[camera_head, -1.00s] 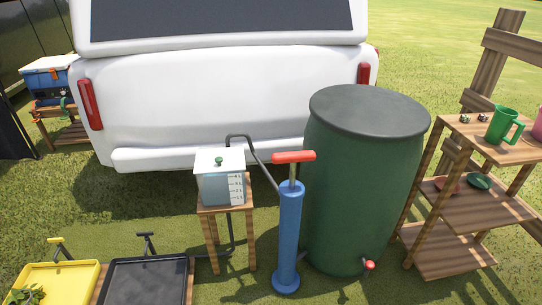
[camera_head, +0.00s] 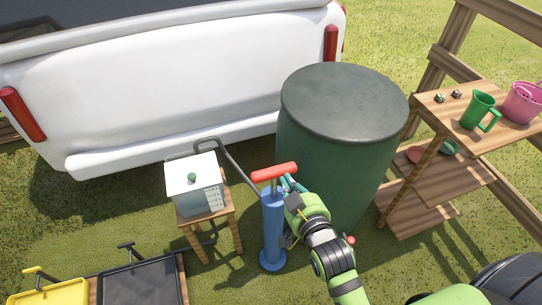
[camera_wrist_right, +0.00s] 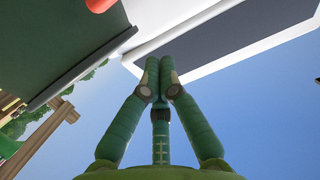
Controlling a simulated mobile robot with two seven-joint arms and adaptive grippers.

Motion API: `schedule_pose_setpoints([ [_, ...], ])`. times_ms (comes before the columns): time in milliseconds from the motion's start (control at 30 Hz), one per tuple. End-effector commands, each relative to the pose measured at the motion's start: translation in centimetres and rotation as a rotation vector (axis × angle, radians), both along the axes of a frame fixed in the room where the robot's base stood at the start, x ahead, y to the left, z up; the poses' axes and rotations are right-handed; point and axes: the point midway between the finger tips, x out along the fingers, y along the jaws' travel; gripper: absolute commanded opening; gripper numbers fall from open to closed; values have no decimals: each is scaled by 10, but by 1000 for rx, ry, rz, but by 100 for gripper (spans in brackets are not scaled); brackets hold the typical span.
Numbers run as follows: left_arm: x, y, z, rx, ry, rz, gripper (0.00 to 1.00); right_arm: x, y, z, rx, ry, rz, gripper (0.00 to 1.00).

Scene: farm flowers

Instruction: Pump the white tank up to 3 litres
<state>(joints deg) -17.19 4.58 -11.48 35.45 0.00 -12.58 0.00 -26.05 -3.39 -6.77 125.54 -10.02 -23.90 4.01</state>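The white tank (camera_head: 197,195), a clear box with a white lid, green knob and side scale, stands on a small wooden stool; its level is too small to read. A blue upright pump (camera_head: 272,232) with a red T-handle (camera_head: 274,172) stands right of it, the handle a little above the pump body. My right gripper (camera_head: 288,184) is just right of the pump, below the handle's right end; contact cannot be told. In the right wrist view its fingers (camera_wrist_right: 160,68) meet at the tips with nothing seen between them. My left gripper is not in view.
A dark green barrel (camera_head: 330,150) stands close behind the pump. A white vehicle (camera_head: 180,80) is behind the tank. A wooden shelf (camera_head: 440,195) at right holds a green jug (camera_head: 478,110) and a pink bucket (camera_head: 522,103). Yellow (camera_head: 55,292) and black (camera_head: 140,285) trays lie front left.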

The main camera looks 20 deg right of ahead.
Motion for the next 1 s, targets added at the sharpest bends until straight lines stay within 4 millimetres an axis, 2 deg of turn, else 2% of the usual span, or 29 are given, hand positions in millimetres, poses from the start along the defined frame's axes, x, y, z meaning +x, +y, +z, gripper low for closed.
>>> schedule_pose_setpoints([
  [367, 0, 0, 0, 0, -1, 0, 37, 5, 0, -2, 0, 0, 0, 0],
  [567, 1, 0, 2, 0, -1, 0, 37, 34, 1, -8, -1, -1, 0, 0],
  [867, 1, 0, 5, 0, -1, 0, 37, 97, 4, -24, 0, 0, 0, 0],
  [900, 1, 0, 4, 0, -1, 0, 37, 101, 4, -29, 0, 3, 0, 0],
  [1000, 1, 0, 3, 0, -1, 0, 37, 97, 4, -48, 1, 7, 0, 0],
])
